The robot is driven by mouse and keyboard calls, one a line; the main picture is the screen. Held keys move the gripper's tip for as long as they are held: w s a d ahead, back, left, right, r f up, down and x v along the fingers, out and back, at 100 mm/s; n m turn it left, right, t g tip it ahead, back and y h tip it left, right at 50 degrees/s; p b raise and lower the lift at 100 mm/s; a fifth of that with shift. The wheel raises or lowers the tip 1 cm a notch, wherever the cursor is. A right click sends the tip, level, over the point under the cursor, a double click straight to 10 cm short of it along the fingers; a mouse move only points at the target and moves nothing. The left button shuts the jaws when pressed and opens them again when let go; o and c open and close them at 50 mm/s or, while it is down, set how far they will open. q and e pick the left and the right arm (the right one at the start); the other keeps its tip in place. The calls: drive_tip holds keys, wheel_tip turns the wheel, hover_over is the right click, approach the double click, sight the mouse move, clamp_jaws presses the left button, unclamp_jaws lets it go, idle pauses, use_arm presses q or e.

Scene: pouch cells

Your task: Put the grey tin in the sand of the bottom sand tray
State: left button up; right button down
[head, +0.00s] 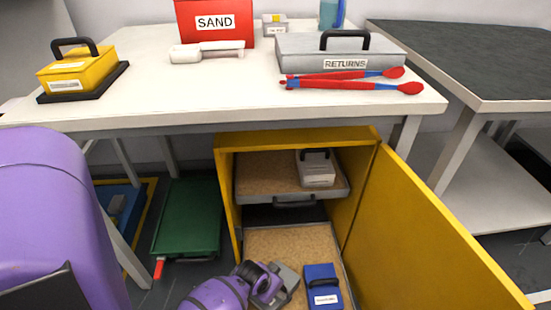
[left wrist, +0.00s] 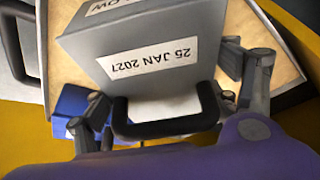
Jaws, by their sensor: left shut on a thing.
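The grey tin (left wrist: 140,40) has a black handle and a white label reading "25 JAN 2027" in the left wrist view. My left gripper (left wrist: 168,112) is shut on it at the handle. In the head view my left gripper (head: 268,284) is over the pulled-out bottom sand tray (head: 345,272), and the grey tin (head: 287,282) is partly hidden by it. I cannot tell whether the tin touches the sand. A blue tin (head: 322,288) stands in the same tray, to the right of the grey tin. My right gripper is not in view.
The yellow cabinet (head: 228,185) has its door (head: 430,230) open on the right. Its upper sand tray (head: 265,172) holds a light grey tin (head: 317,168). The table above holds a red SAND box (head: 215,20), a RETURNS case (head: 340,52) and red-blue tongs (head: 350,82).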

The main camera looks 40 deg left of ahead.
use_arm(q)
drive_tip(key=shift+w+r, duration=0.2)
drive_tip(key=shift+w, duration=0.05)
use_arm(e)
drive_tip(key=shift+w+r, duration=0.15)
use_arm(q)
drive_tip(key=shift+f, duration=0.1)
drive_tip(key=o, duration=2.1)
drive_tip(key=shift+s+f, duration=0.15)
drive_tip(key=p+v, duration=0.6)
drive_tip(key=v, duration=0.5)
drive_tip(key=shift+r, duration=0.2)
drive_tip(key=shift+s+r, duration=0.3)
drive_tip(key=shift+r, duration=0.05)
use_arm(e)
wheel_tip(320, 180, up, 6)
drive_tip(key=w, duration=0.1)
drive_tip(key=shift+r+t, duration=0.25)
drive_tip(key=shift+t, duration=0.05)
